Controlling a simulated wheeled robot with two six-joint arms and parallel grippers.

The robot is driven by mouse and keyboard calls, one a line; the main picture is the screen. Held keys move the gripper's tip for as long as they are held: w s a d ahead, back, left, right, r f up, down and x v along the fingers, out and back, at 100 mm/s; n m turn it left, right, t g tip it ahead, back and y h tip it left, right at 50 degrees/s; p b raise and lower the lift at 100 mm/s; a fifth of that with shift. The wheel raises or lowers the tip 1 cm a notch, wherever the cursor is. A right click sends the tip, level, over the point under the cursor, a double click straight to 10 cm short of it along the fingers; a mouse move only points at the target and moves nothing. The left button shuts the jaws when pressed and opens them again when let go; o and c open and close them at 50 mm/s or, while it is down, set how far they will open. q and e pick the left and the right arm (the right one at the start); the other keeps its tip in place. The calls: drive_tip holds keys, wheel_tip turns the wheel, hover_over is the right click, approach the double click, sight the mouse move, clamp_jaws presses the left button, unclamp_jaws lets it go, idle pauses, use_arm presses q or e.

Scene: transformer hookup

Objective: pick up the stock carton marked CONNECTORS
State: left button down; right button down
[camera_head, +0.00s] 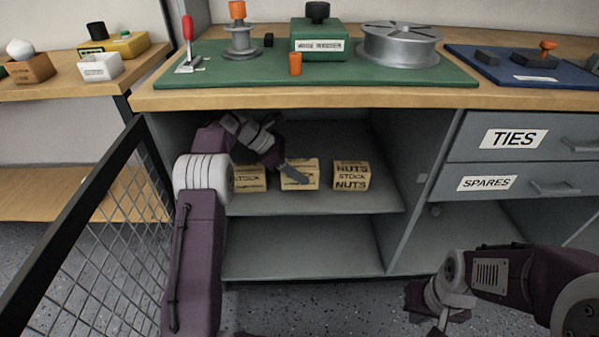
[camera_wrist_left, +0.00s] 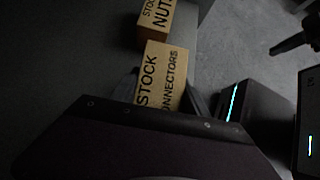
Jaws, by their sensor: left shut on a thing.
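The carton marked CONNECTORS (camera_wrist_left: 163,75) is a small tan box with black lettering. In the left wrist view it sits between the two fingers of my left gripper (camera_wrist_left: 160,100), which is shut on it. In the head view this is the middle carton (camera_head: 309,167) on the upper cabinet shelf, partly covered by my left gripper (camera_head: 297,176). Whether its underside touches the shelf is unclear. My right gripper (camera_head: 440,318) is low at the bottom right, away from the cartons, and its fingers are not clear.
The NUTS carton (camera_head: 351,176) stands to the right on the shelf (camera_head: 330,200), with another STOCK carton (camera_head: 250,180) to the left. A mesh door (camera_head: 100,230) stands open at the left. The worktop (camera_head: 300,97) is above, and the lower shelf (camera_head: 300,260) is empty.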

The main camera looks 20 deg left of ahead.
use_arm(q)
drive_tip(key=s+b, duration=0.1)
drive_tip(key=s+d+b, duration=0.1)
drive_tip(key=s+b, duration=0.1)
drive_tip(key=s+f+b, duration=0.1)
drive_tip(key=s+b, duration=0.1)
drive_tip(key=shift+s+d, duration=0.25)
drive_tip(key=shift+d, duration=0.05)
drive_tip(key=s+d+r+b, duration=0.1)
drive_tip(key=s+d+b, duration=0.1)
drive_tip(key=s, duration=0.7)
drive_tip(key=shift+s+d, duration=0.2)
drive_tip(key=shift+d, duration=0.1)
